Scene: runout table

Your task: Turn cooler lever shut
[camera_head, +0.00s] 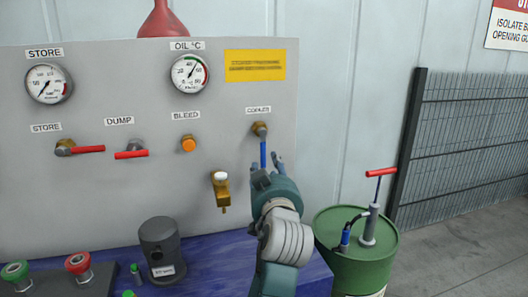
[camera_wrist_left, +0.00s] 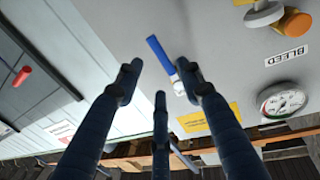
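The cooler lever (camera_head: 262,152) is a blue handle hanging straight down from a brass valve (camera_head: 260,129) under the COOLER label on the grey panel. My left gripper (camera_head: 268,162) is just below and in front of it, covering the handle's lower end in the head view. In the left wrist view the blue lever (camera_wrist_left: 161,54) lies beyond the spread fingers (camera_wrist_left: 157,80), in the gap between them. The fingers are open and hold nothing; whether one touches the lever cannot be told. My right gripper is not in view.
A brass tap (camera_head: 221,190) sticks out left of my gripper. The orange bleed button (camera_head: 188,144) and red dump lever (camera_head: 131,154) are farther left. A green drum (camera_head: 348,270) with a red-handled pump (camera_head: 369,225) stands to the right. A dark canister (camera_head: 162,248) stands on the blue bench.

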